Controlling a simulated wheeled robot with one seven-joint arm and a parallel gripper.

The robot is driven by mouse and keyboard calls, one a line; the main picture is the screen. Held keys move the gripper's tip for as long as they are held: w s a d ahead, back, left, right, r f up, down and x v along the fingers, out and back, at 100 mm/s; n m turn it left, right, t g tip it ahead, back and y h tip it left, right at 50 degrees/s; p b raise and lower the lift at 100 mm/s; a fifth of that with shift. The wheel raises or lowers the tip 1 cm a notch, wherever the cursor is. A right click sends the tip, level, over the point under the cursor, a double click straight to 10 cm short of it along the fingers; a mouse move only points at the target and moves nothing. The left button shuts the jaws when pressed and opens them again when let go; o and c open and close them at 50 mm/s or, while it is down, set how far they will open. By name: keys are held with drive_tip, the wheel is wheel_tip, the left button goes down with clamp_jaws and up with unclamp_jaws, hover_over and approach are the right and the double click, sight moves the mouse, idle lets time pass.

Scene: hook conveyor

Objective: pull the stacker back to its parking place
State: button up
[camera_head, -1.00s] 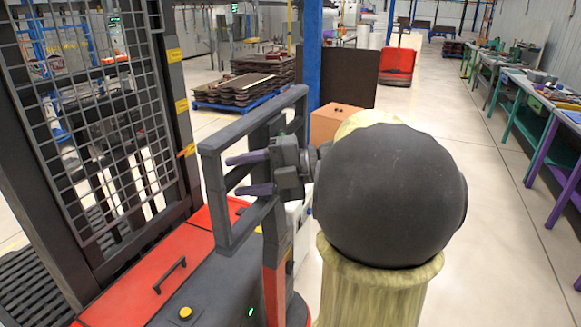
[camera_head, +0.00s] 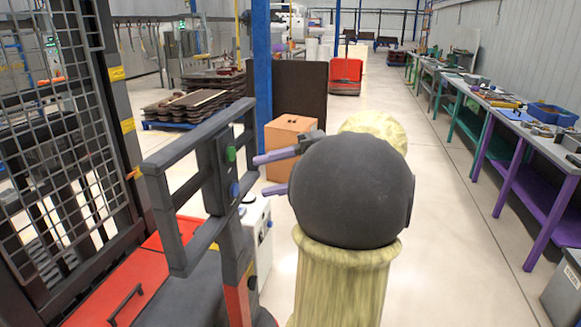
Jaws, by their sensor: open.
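The stacker (camera_head: 150,283) stands at the left, with a red and black body, a dark mast and a mesh guard (camera_head: 55,165). Its dark grey handle frame (camera_head: 163,222) rises in the middle left, with a green and a blue button on its upright. My gripper (camera_head: 258,175) is open, its two purple fingers pointing left toward the handle's upright. The fingertips are close to the upright; I cannot tell whether they touch it. My dark round arm joint hides most of the gripper's body.
A cardboard box (camera_head: 288,143) and a dark panel (camera_head: 300,90) stand behind my gripper, beside a blue post (camera_head: 261,70). A pallet of stacked boards (camera_head: 190,105) is behind the stacker. Workbenches (camera_head: 500,120) line the right. The aisle floor (camera_head: 430,200) between is clear.

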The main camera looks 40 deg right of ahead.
drive_tip(key=shift+p+v, duration=1.3)
drive_tip(key=shift+v, duration=0.3)
drive_tip(key=shift+w, duration=0.1)
